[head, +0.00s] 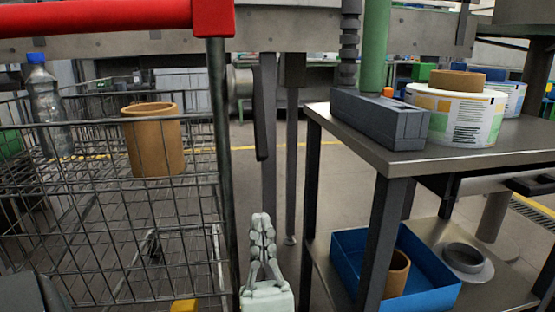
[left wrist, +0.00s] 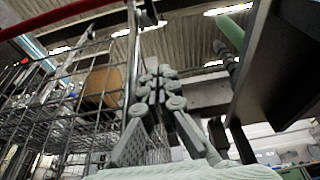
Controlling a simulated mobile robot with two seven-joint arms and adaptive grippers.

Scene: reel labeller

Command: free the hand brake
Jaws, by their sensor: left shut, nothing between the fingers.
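A dark lever (head: 260,115), which looks like the hand brake, hangs straight down from a round grey hub (head: 241,82) under the machine's grey beam (head: 285,32). My left gripper (head: 262,218) points upward below the lever, in the gap between the wire cart and the steel table. Its fingers are together, with nothing between them, and it appears apart from the lever. In the left wrist view the shut fingers (left wrist: 160,78) fill the middle; I cannot clearly make out the lever there. My right gripper is not in view.
The wire cart (head: 110,122) with red handle (head: 212,16) stands close left, holding a cardboard core (head: 155,140) and a bottle (head: 46,105). The steel table (head: 385,160) at right carries a grey box (head: 378,117) and label rolls (head: 455,115); a blue bin (head: 425,302) sits below.

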